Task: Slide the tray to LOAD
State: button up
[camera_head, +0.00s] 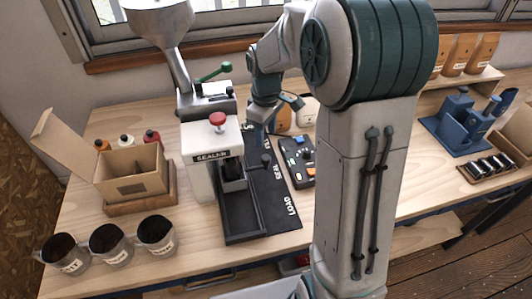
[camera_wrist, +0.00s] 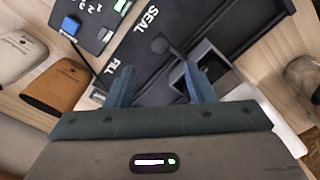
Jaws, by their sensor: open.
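The dark tray (camera_head: 233,177) sits in the black track (camera_head: 242,222) under the front of the white SEALER machine (camera_head: 203,142). Its handle knob (camera_head: 266,159) sticks out to the right, between the FILL and SEAL marks. The LOAD mark (camera_head: 291,205) is at the near end of the track. In the wrist view the knob (camera_wrist: 160,45) and the box-like tray (camera_wrist: 198,68) lie just beyond my gripper (camera_wrist: 158,82), which is open and empty. The knob shows in line with the gap between the fingers. In the head view my gripper (camera_head: 258,128) is partly hidden beside the sealer.
A button panel (camera_head: 299,160) stands right of the track. Bags (camera_wrist: 55,85) stand behind it. An open carton (camera_head: 130,178) and three mugs (camera_head: 108,243) are on the left. The track's near end is clear.

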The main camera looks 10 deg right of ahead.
aim_at(266, 157)
notch_tip(266, 157, down, 9)
jog(key=shift+f+p, duration=0.1)
jog(key=shift+p, duration=0.3)
